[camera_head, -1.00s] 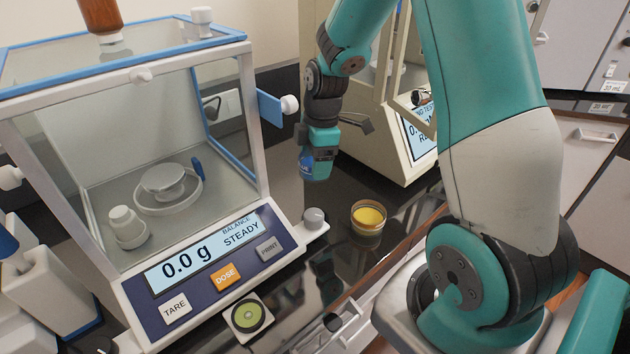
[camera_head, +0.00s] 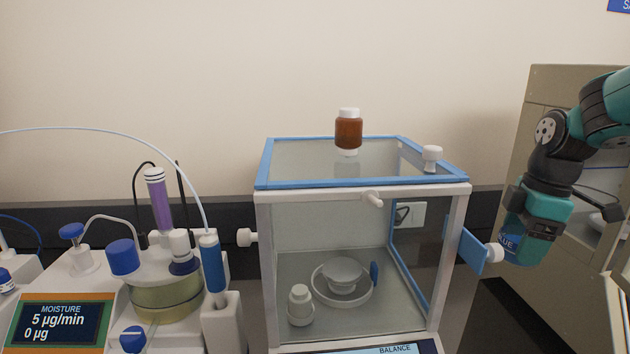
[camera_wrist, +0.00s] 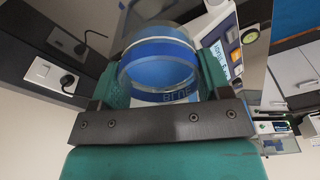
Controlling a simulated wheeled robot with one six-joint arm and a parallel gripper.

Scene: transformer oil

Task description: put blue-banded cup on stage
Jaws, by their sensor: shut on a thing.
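The blue-banded cup (camera_wrist: 158,74) is between my gripper's (camera_wrist: 158,85) jaws in the wrist view. It is a clear, round cup with a wide blue band and lettering on it. My gripper also shows at the right of the head view (camera_head: 525,235), shut on the cup, whose blue label (camera_head: 508,242) shows there. The gripper is held in the air just right of the balance's blue side handle plate (camera_head: 476,252). I cannot tell which surface is the stage.
A glass-walled balance (camera_head: 262,230) stands in the middle, with a white dish (camera_head: 343,271) inside and an amber bottle (camera_head: 348,133) on top. A moisture meter (camera_head: 62,318) with glassware and tubing is at left. A beige cabinet-like instrument (camera_head: 545,110) stands behind my arm.

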